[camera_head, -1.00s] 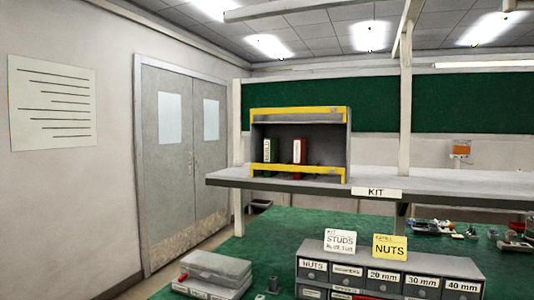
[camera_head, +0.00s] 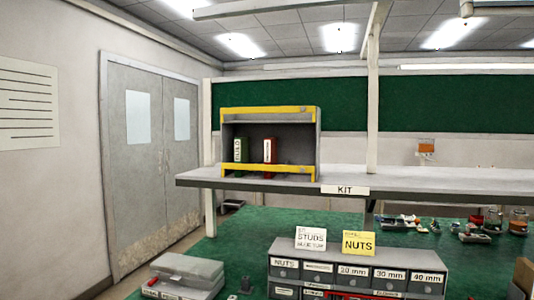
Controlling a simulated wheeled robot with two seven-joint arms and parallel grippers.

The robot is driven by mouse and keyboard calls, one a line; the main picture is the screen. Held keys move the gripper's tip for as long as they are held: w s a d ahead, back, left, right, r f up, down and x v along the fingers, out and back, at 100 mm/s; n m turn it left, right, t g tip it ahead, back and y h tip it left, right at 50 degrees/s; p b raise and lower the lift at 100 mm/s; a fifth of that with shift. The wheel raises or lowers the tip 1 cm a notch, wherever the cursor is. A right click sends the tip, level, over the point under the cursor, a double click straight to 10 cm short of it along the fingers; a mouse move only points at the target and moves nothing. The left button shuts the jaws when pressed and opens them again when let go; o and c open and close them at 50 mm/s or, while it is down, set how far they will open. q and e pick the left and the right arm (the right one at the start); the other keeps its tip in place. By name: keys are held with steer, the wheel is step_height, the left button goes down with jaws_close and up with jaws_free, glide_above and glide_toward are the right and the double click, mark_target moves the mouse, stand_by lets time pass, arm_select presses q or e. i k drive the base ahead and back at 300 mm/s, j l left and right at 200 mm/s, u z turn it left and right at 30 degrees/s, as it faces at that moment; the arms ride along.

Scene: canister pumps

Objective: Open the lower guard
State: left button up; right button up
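A grey open-fronted cabinet (camera_head: 318,140) stands on the raised shelf. Its lower guard (camera_head: 285,169) is a yellow bar across the bottom of the front opening. A second yellow bar, the upper guard (camera_head: 265,110), runs along the top edge. Behind the lower guard stand a green canister or box (camera_head: 240,148) at the left and a red one (camera_head: 270,149) near the middle, both upright with white labels. Neither of my grippers is in view.
The shelf (camera_head: 420,181) carries a KIT label (camera_head: 345,190). Below, a grey drawer unit (camera_head: 350,259) with STUDS (camera_head: 310,239) and NUTS (camera_head: 358,243) cards stands on the green bench (camera_head: 240,226). Grey cases (camera_head: 188,270) lie left. Small parts (camera_head: 401,221) lie right.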

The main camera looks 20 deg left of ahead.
mark_target(275, 168)
steer(key=i+u, duration=0.15)
steer(key=i, duration=0.5)
steer(key=i+l+u, duration=0.1)
steer(key=i, duration=0.6)
steer(key=l, duration=0.1)
